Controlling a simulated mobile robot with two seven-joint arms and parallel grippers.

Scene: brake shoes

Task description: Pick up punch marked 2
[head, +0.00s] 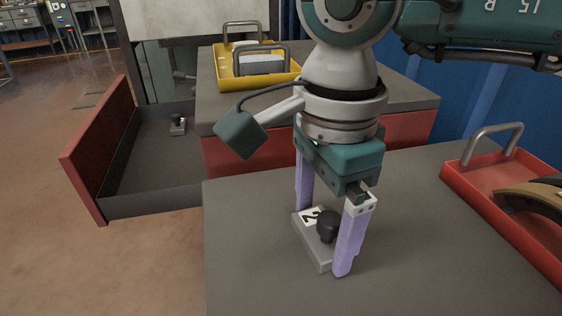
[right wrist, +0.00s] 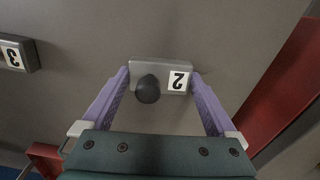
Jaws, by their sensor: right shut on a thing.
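The punch marked 2 (head: 311,217) is a grey block with a white label and a round dark knob. My right gripper (head: 322,240) has its two lilac fingers shut on the ends of this block, the knob between them. In the right wrist view the punch (right wrist: 178,80) spans between the fingertips (right wrist: 160,77), its label at the right and knob at the left. It is at the grey table top (head: 250,270); I cannot tell if it touches it. My left gripper is not in view.
A block marked 3 (right wrist: 17,54) lies to the left in the right wrist view. A red tray (head: 480,205) with curved parts stands at the right. A yellow tray (head: 228,76) stands on the far cabinet. An open drawer (head: 150,165) holds a small object (head: 178,126).

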